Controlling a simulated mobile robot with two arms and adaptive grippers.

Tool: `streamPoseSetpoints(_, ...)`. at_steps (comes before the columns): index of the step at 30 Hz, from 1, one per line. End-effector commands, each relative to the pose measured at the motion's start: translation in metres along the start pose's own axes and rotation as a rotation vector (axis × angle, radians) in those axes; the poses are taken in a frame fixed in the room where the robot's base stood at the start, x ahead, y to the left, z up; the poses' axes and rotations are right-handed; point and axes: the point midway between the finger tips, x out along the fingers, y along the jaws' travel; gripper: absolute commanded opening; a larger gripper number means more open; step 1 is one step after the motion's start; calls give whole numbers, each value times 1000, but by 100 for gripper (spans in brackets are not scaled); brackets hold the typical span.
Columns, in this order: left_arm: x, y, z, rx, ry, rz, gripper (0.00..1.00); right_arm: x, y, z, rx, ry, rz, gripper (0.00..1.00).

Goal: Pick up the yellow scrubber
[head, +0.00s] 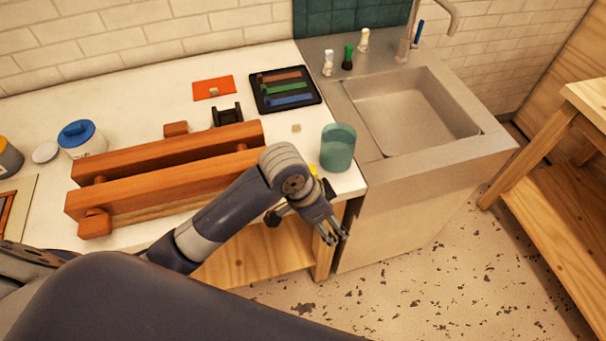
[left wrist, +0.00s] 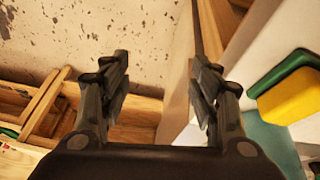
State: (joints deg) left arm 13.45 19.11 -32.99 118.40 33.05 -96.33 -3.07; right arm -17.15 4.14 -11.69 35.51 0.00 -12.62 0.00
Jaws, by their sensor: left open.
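The yellow scrubber (left wrist: 292,97) shows at the right edge of the left wrist view, yellow with a green layer along one side and partly cut off. In the head view only a small yellow bit (head: 313,169) shows past my left wrist, beside the teal cup (head: 338,148); my arm hides the rest. My left gripper (head: 330,228) points down just off the counter's front edge. In the left wrist view its two fingers (left wrist: 160,75) are apart with nothing between them, and the scrubber lies outside the right finger. My right gripper is not in view.
A long wooden vise-like clamp (head: 165,170) lies along the counter to the left. A black tray (head: 285,90) with coloured pieces is behind. A wooden shelf (head: 560,220) stands at far right.

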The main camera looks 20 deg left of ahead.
Motion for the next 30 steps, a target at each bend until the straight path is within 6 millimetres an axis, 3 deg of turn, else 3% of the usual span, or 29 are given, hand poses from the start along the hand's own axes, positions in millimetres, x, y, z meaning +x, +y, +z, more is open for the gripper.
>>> streamPoseSetpoints(3, -12, -19, -20, 106, -60, 1, 57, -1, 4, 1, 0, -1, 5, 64)
streamPoseSetpoints(7, -30, -42, -32, 186, -142, -1, 57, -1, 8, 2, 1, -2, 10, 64)
streamPoseSetpoints(15, -78, -95, -43, 245, -292, -29, 57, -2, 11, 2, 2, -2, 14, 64)
streamPoseSetpoints(21, -112, -123, -46, 236, -361, -43, 57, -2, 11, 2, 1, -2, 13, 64)
streamPoseSetpoints(25, -119, -130, -46, 229, -378, -45, 57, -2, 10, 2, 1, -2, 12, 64)
streamPoseSetpoints(30, -99, -132, -36, 228, -384, -41, 57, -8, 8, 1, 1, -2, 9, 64)
